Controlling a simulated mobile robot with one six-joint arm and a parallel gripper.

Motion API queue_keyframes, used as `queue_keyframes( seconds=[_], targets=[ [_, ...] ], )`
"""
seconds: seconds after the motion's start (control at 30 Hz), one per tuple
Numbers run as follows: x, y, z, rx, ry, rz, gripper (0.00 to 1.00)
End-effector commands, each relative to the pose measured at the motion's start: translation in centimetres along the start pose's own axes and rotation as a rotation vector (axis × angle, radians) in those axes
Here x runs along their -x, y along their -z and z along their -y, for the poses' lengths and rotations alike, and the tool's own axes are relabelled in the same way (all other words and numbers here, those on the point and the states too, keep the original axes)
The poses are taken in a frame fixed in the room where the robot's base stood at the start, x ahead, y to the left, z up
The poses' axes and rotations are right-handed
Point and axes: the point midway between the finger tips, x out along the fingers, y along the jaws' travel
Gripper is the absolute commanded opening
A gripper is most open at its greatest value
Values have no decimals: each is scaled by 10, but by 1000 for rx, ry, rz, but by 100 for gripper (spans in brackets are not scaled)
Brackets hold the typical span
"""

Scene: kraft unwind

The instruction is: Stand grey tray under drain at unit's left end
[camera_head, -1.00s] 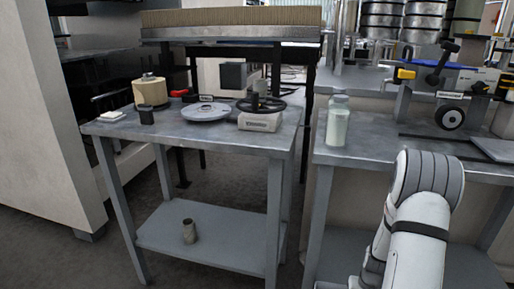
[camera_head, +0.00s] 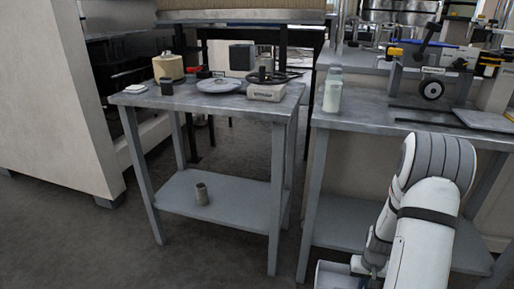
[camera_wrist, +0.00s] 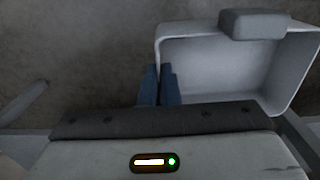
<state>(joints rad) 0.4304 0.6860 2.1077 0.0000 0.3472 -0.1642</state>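The grey tray (camera_wrist: 215,68) is an open, shallow box with rounded corners at the upper right of the wrist view. A grey block (camera_wrist: 255,24) covers part of its far rim. My gripper (camera_wrist: 160,72) has blue fingers close together on either side of the tray's left wall, one outside and one inside. They look shut on that wall. The tray's near side is hidden behind my gripper body. In the head view, a grey corner of the tray (camera_head: 334,275) shows at the bottom edge beside my arm. I cannot pick out the drain.
A bench (camera_head: 385,118) with a bottle (camera_head: 333,93) stands right. A cream cabinet (camera_head: 75,120) stands left. Dark floor lies open between.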

Motion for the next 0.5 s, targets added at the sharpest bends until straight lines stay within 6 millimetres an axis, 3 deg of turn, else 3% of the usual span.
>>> queue_keyframes(
  seconds=[0.27, 0.5],
  targets=[
    [42, 22, 57, 84, 0, -5, 0],
    [95, 34, 123, 171, 0, -6, 0]
  ],
)
